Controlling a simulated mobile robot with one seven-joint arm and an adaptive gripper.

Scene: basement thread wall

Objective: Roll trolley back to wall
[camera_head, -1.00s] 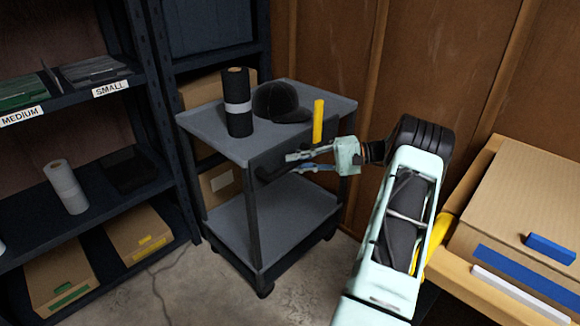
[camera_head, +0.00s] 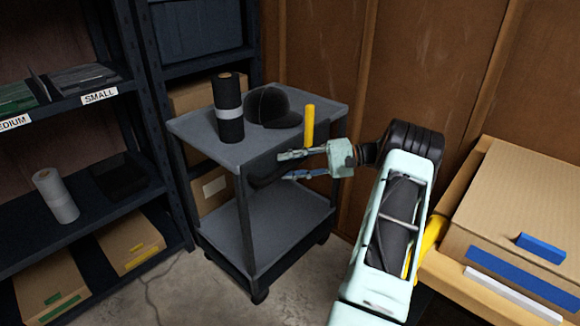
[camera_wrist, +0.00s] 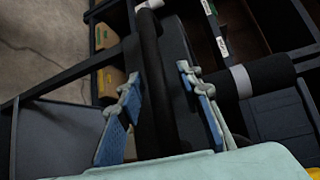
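The grey two-shelf trolley (camera_head: 203,130) stands upright on its casters, between the dark shelving and the brown wooden wall (camera_head: 320,50). The gap to the wall cannot be judged. Its dark handle (camera_head: 262,182) is on the near right side, partly hidden by my gripper. My gripper (camera_head: 286,166) reaches in from the right at that side, below the trolley's top. In the wrist view my gripper (camera_wrist: 158,74) has its blue-padded fingers apart, with the black handle bar (camera_wrist: 150,95) running between them; gaps show, and contact cannot be made out.
Dark shelving (camera_head: 150,110) stands close at left. A cardboard box (camera_head: 520,200) sits at right. Concrete floor (camera_head: 190,290) is clear in front.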

